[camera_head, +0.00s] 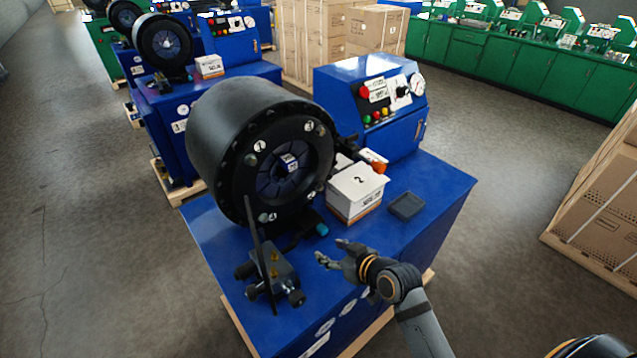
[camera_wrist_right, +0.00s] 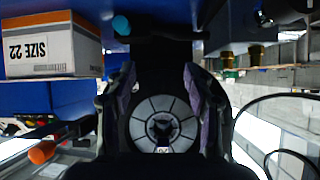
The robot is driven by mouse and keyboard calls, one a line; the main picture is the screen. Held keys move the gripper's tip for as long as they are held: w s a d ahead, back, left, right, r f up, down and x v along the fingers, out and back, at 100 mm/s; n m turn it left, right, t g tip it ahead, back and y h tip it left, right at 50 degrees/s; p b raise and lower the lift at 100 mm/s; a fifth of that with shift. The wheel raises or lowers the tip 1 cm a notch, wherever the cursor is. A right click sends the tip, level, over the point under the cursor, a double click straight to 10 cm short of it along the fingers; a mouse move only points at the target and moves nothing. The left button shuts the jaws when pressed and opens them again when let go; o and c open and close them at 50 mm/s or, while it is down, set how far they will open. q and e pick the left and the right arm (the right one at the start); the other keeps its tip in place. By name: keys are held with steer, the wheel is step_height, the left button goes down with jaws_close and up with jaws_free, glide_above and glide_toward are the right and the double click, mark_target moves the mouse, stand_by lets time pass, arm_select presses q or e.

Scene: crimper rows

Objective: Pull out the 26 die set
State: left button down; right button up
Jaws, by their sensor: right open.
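A round segmented die set (camera_head: 281,178) sits in the centre of the large black crimper head (camera_head: 235,130) on the blue machine. A small label shows at its middle, but I cannot read its number. The die set also shows in the right wrist view (camera_wrist_right: 150,106), as a pale ring of segments with a dark hub, framed by my fingers. My right gripper (camera_head: 331,250) is open and empty, in front of the crimper head and right of it, apart from the die set. Its two fingers (camera_wrist_right: 160,70) stand wide apart in the wrist view. My left gripper is not in view.
A white-and-orange box (camera_head: 355,190) stands right of the crimper head; the wrist view reads SIZE 22 on a box (camera_wrist_right: 52,50). A dark tray (camera_head: 406,206) lies beside it. A black fitting with a thin upright rod (camera_head: 270,275) stands at the front left. A control cabinet (camera_head: 370,100) stands behind.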

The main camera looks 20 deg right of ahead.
mark_target(293, 165)
steer(key=w+a+r+n+t+y, duration=0.1)
steer(key=w+r+t, duration=0.2)
steer(key=r, duration=0.6)
steer(key=w+a+r+t+y, duration=0.1)
steer(key=w+r+t+y, duration=0.15)
steer(key=r, duration=0.55)
steer(key=shift+t+h, duration=0.25)
steer(key=shift+h, duration=0.1)
steer(key=shift+b+x, duration=0.35)
steer(key=shift+x, duration=5.25)
steer(key=shift+d, duration=0.1)
jaws_close()
steer(key=shift+r, duration=0.35)
steer(key=shift+s+d+f, duration=0.15)
steer(key=shift+v, duration=4.45)
